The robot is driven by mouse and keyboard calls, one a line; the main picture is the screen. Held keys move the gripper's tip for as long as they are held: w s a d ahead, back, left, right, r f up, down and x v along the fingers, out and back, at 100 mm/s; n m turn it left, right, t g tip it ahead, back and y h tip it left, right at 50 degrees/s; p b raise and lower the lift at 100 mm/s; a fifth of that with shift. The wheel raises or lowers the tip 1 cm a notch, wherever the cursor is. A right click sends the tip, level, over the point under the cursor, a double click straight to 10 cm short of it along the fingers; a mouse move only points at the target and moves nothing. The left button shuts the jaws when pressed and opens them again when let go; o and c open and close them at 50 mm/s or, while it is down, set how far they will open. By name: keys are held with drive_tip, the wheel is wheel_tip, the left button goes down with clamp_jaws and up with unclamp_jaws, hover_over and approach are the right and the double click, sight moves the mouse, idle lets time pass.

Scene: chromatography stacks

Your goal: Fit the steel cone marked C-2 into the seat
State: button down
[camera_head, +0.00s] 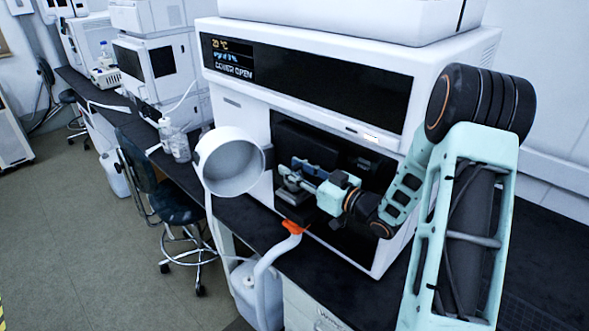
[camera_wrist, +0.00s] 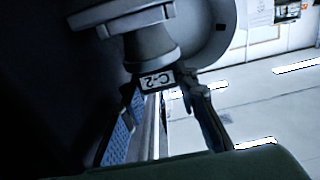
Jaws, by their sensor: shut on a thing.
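The steel cone marked C-2 (camera_wrist: 150,45) is in the wrist view, a stepped grey metal piece with a wide flange at the top of the picture. Its white label reads C-2 upside down and faces the wrist camera. My gripper (camera_wrist: 160,84) is shut on the cone's narrow end by the label, one finger on each side. In the head view my gripper (camera_head: 304,178) reaches sideways into the dark open front of the white instrument (camera_head: 240,118). The seat cannot be made out; whether the cone touches it cannot be told.
A round white cover (camera_head: 204,150) stands swung open just left of the opening; its rim also shows in the wrist view (camera_wrist: 222,35). The instrument's display reads COVER OPEN. An orange fitting on a white hose (camera_head: 293,228) is below my gripper. A chair (camera_head: 160,190) stands left.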

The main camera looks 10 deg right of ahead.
drive_tip(key=shift+f+b, duration=0.35)
drive_tip(key=c, duration=1.4)
unclamp_jaws()
drive_tip(key=shift+c, duration=0.2)
drive_tip(key=shift+r, duration=0.1)
drive_tip(key=shift+d, duration=0.1)
drive_tip(key=shift+d, duration=0.1)
drive_tip(key=shift+s+d, duration=0.2)
drive_tip(key=shift+s, duration=0.05)
drive_tip(key=v, duration=1.1)
drive_tip(key=shift+s+a, duration=0.2)
drive_tip(key=shift+s, duration=0.05)
